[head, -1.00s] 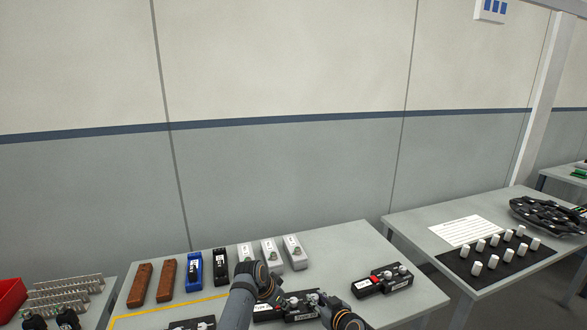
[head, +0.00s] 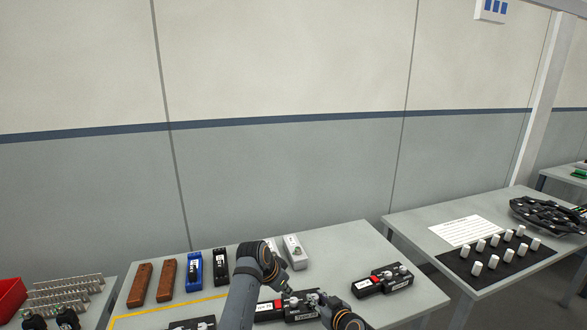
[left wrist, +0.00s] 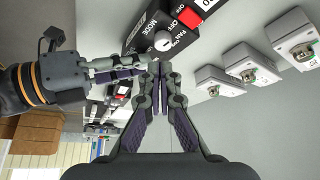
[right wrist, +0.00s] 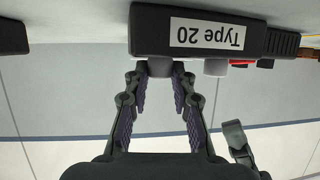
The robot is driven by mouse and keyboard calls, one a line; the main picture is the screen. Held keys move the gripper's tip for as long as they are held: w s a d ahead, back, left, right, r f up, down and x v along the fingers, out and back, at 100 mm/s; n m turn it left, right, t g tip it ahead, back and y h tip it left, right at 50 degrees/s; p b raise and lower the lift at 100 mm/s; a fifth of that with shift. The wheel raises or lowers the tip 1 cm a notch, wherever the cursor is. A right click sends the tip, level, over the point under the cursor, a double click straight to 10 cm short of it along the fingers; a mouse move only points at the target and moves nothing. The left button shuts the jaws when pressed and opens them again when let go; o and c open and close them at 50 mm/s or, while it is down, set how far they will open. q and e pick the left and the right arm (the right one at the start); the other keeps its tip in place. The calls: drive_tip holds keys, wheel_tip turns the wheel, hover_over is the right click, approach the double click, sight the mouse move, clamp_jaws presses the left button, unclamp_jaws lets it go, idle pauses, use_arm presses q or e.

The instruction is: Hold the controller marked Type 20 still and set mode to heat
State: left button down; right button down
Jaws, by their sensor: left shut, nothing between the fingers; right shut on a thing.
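The black controller (head: 270,310) lies near the front of the table, with a red button at its left and white knobs at its right. Its Type 20 label (right wrist: 207,34) reads upside down in the right wrist view. My right gripper (right wrist: 157,72) has its fingers either side of the end knob (right wrist: 160,68); a second knob (right wrist: 217,67) is beside it. My left gripper (left wrist: 160,66) is shut and empty, its tips close to a white knob (left wrist: 162,42) near MODE and FAN lettering. I cannot tell whether they touch or where the dial points.
Another black controller (head: 383,281) lies to the right. White boxes (head: 294,251), a black box (head: 220,266), a blue box (head: 194,272) and brown blocks (head: 139,285) stand along the back.

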sight(289, 305)
use_arm(q)
drive_tip(key=shift+s+d+f, duration=0.15)
drive_tip(key=shift+f, duration=1.55)
drive_tip(key=shift+s+d+f, duration=0.1)
drive_tip(key=shift+d+f, duration=0.05)
drive_tip(key=shift+f, duration=1.5)
drive_tip(key=shift+w+d, duration=0.1)
drive_tip(key=shift+w, duration=0.2)
drive_tip(key=shift+w+a, duration=0.15)
drive_tip(key=shift+a, duration=0.05)
drive_tip(key=shift+w+a, duration=0.2)
drive_tip(key=shift+a, duration=0.15)
drive_tip(key=shift+w+a, duration=0.1)
drive_tip(key=shift+w, duration=0.1)
drive_tip(key=shift+w+a, duration=0.1)
drive_tip(key=shift+w, duration=0.05)
